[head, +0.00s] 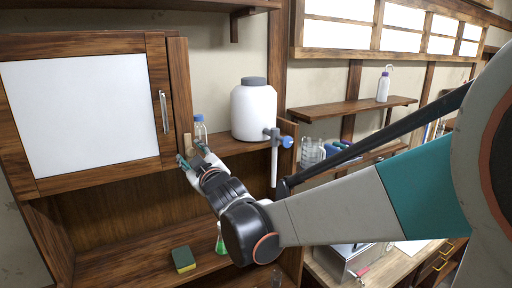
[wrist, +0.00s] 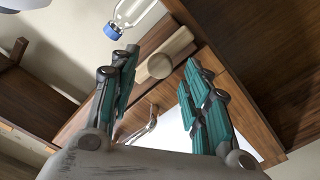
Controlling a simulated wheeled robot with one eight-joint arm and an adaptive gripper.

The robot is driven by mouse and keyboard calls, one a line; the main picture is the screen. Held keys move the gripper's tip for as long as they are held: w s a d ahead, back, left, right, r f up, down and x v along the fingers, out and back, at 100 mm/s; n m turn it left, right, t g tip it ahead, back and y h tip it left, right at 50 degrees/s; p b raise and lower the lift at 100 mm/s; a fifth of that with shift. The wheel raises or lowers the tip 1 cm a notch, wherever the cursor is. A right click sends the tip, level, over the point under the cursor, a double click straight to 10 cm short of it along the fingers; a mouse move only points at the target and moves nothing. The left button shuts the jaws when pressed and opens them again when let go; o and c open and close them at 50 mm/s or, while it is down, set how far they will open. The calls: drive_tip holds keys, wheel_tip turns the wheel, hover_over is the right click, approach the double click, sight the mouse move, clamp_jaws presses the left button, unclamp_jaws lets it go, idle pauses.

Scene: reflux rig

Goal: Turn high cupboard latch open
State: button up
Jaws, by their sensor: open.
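The high cupboard door (head: 85,110) has a wooden frame, a white panel and an upright metal handle (head: 164,112). It looks closed. The latch (head: 187,143) is a small pale wooden piece at the door's right edge, low down. In the wrist view the latch (wrist: 178,46) is a light wooden bar with a round knob (wrist: 160,66) on it. My gripper (head: 190,156) is open just in front of the latch. In the wrist view the two teal-padded fingers (wrist: 161,60) stand either side of the knob, with gaps visible. Contact cannot be told.
A blue-capped bottle (head: 200,129) stands just right of the latch; it shows in the wrist view (wrist: 130,14). A sponge (head: 183,259) and green flask (head: 221,240) are below.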

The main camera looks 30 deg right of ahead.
drive_tip(key=s, duration=1.1)
drive_tip(key=s+f+m+g+b, duration=0.2)
drive_tip(key=s+f+b, duration=0.4)
drive_tip(key=f, duration=0.9)
drive_tip(key=s+f+m+g+b, duration=0.2)
drive_tip(key=s+f+g+b, duration=0.3)
drive_tip(key=f+b, duration=0.8)
drive_tip(key=s+f+m+g+b, duration=0.2)
drive_tip(key=s+f+g+b, duration=0.2)
drive_tip(key=s+f+b, duration=0.5)
wheel_tip(320, 180, down, 8)
drive_tip(key=shift+s+r+m+b, duration=0.1)
drive_tip(key=shift+s+m+b, duration=0.15)
drive_tip(key=shift+b, duration=0.45)
drive_tip(key=shift+d, duration=0.1)
